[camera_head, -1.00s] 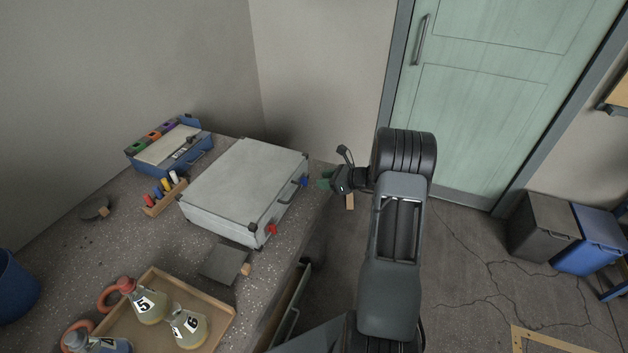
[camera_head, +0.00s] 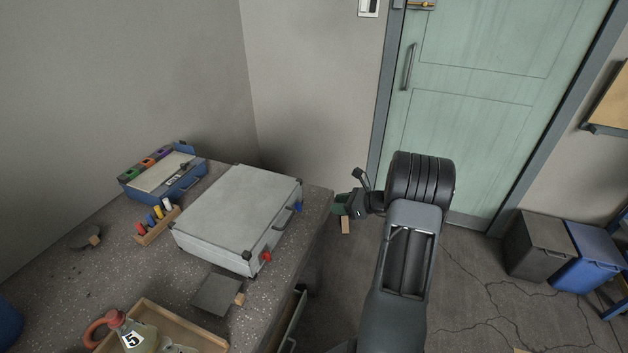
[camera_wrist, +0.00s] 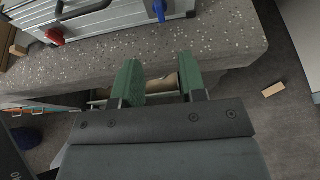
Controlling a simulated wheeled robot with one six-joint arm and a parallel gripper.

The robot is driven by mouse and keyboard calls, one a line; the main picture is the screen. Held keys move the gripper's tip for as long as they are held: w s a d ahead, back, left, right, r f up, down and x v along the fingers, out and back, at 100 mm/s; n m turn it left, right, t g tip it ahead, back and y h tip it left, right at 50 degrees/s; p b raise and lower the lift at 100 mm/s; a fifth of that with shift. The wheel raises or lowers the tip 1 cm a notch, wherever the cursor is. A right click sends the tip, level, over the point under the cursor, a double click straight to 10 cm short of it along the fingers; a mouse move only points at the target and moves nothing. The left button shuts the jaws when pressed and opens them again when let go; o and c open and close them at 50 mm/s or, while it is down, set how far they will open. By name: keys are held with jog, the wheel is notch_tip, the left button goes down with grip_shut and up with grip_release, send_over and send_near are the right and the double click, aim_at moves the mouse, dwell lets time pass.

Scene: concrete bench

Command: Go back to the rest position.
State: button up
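My gripper (camera_head: 341,207) is held in the air just off the right end of the bench (camera_head: 318,215), beside the grey case. In the wrist view my gripper (camera_wrist: 160,82) shows two green fingers spread apart with a clear gap between them.
A grey case (camera_head: 235,212) with a red and a blue latch lies on the bench. A blue organiser box (camera_head: 165,172), a rack of coloured pieces (camera_head: 157,226) and a wooden tray (camera_head: 205,337) with flasks stand left. A wooden block (camera_wrist: 273,89) lies on the floor. Bins (camera_head: 540,246) stand right.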

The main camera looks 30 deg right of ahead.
jog(key=s+a+r+n+g+h+p, duration=0.1)
jog(key=s+a+n+g+h+p, duration=0.1)
jog(key=s+a+n+g, duration=0.8)
jog(key=s+a+r+n+t+h+p, duration=0.1)
jog(key=s+a+r+n+h+p, duration=0.2)
jog(key=r+n, duration=0.6)
jog(key=s+a+r+n+t+h+p, duration=0.2)
jog(key=s+a+r+n+h+p, duration=0.1)
jog(key=s+a+r+n, duration=0.5)
notch_tip(320, 180, up, 4)
jog(key=shift+a+f+n+h+p, duration=0.25)
jog(key=shift+n+h+p, duration=0.1)
jog(key=shift+n+h, duration=0.2)
jog(key=shift+c, duration=0.4)
